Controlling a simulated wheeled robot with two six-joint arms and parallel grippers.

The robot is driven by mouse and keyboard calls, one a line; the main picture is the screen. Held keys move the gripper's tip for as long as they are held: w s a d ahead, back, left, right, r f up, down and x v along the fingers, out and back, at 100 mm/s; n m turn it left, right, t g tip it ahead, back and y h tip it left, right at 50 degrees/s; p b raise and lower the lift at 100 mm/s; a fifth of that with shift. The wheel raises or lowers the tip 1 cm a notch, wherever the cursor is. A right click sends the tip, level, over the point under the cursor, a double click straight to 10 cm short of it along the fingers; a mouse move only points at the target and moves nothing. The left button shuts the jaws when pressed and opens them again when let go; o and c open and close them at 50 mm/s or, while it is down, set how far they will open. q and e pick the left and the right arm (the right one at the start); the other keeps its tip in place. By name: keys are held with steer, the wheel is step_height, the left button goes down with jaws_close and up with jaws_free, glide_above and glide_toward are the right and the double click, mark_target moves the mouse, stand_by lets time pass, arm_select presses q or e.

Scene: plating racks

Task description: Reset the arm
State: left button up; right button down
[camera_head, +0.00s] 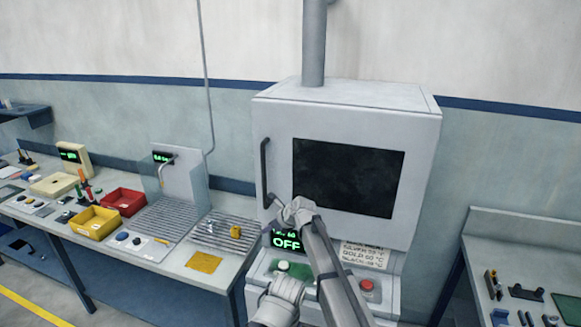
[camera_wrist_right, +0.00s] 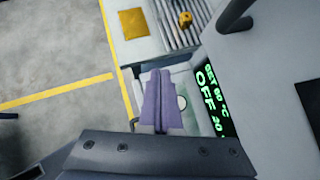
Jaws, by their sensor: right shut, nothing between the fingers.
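My right gripper (camera_wrist_right: 163,75) is shut and empty, its two purple fingers pressed together in the right wrist view. In the head view my right arm (camera_head: 328,262) reaches up from the bottom, its wrist end in front of the grey oven (camera_head: 272,118), just below the window and close to the lower end of the dark door handle (camera_head: 264,165). The fingers are hard to make out there. The oven door looks closed. My left gripper is not in view.
At left, a bench carries a yellow bin (camera_head: 94,224), a red bin (camera_head: 123,200) and a ribbed tray (camera_head: 163,218). Another bench (camera_head: 520,240) stands at right.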

steer(key=s+d+f+n+g+h, duration=0.2)
steer(key=s+d+f+n+h, duration=0.15)
steer(key=s+d+n, duration=1.1)
steer(key=s+d+f+n+g+h, duration=0.35)
steer(key=s+d+n, duration=0.75)
steer(key=s+d, duration=0.65)
steer(key=s+a+f+n+b, duration=0.1)
steer(key=s+a+f+b, duration=0.2)
steer(key=a+f+b, duration=0.3)
steer(key=s+a+f+n+h+b, duration=0.1)
steer(key=s+a+f+n+b, duration=0.1)
steer(key=a+f+b, duration=0.3)
steer(key=shift+s+a+f+b, duration=0.35)
steer(key=shift+s+a+b, duration=0.45)
steer(key=shift+s+b, duration=0.1)
